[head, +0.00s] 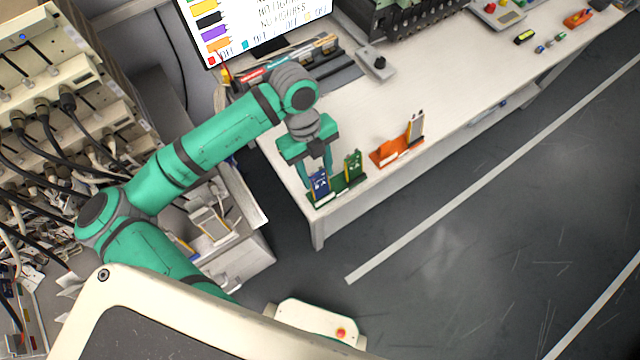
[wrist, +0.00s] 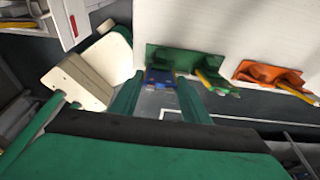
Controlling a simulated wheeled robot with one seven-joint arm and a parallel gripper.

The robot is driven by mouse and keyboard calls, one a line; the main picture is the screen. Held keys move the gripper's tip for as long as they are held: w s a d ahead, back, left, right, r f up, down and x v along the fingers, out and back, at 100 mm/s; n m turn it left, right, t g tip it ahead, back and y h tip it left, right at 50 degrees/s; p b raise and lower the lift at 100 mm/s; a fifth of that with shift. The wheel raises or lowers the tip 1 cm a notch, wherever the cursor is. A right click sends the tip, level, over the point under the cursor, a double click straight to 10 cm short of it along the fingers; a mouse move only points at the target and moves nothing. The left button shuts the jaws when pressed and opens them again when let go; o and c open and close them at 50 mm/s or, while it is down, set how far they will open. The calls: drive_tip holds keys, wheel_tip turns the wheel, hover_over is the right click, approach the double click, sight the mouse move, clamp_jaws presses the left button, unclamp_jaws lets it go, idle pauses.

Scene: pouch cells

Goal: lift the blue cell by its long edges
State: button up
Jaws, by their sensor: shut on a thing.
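The blue cell (head: 319,184) stands upright at the left end of a green holder (head: 338,196) near the table's front corner. My gripper (head: 318,172) reaches down over it and is shut on it, one finger on each side. In the wrist view the blue cell (wrist: 160,76) shows between the fingertips of my gripper (wrist: 158,88), close against the green holder (wrist: 185,54). Whether the cell's lower end is clear of the holder cannot be told. A green cell (head: 353,164) stands at the right of the same holder.
An orange holder (head: 397,151) with a pale cell (head: 416,127) stands to the right on the white table (head: 455,110). A monitor (head: 262,25) and a dark rack (head: 415,15) stand behind. A cart (head: 222,232) is left of the table.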

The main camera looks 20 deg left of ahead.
drive_tip(key=shift+v, duration=2.85)
